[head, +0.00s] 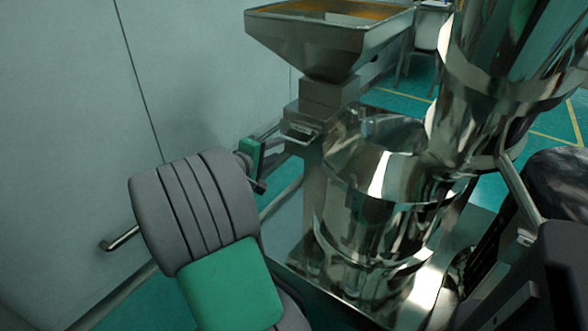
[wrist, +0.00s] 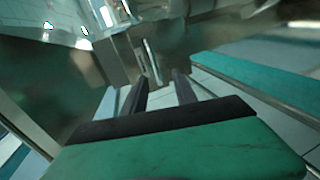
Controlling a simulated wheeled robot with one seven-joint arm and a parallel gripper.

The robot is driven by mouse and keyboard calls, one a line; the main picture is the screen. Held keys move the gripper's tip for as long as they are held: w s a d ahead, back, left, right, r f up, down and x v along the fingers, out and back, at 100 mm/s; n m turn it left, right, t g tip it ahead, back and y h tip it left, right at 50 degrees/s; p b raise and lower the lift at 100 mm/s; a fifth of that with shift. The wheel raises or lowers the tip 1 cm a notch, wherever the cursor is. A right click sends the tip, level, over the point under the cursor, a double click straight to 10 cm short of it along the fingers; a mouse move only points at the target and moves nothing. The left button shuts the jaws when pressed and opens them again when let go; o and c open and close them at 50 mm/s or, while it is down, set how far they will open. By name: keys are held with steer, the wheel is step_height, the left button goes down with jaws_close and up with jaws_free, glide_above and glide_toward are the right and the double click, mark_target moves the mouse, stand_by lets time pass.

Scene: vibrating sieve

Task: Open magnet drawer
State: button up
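The magnet drawer (head: 300,131) sits in the metal neck below the hopper, with a small metal handle at its front. It looks pushed in. A narrow upright bar, probably its handle, shows in the wrist view (wrist: 152,62), just beyond the fingertips. I cannot tell whether a fingertip touches the handle.
The metal hopper (head: 310,42) stands above the drawer. A shiny round sieve body (head: 370,225) and a large tilted metal cylinder (head: 500,75) stand to the right. A plain pale wall (head: 70,120) with a bar handle (head: 122,239) is at left.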

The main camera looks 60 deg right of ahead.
mark_target(293, 141)
steer(key=shift+g+h, duration=0.3)
steer(key=x, duration=0.5)
steer(key=s+b+x, duration=0.1)
steer(key=x, duration=0.2)
steer(key=shift+d+r, duration=0.15)
steer(key=shift+d, duration=0.2)
jaws_close()
stand_by(0.6)
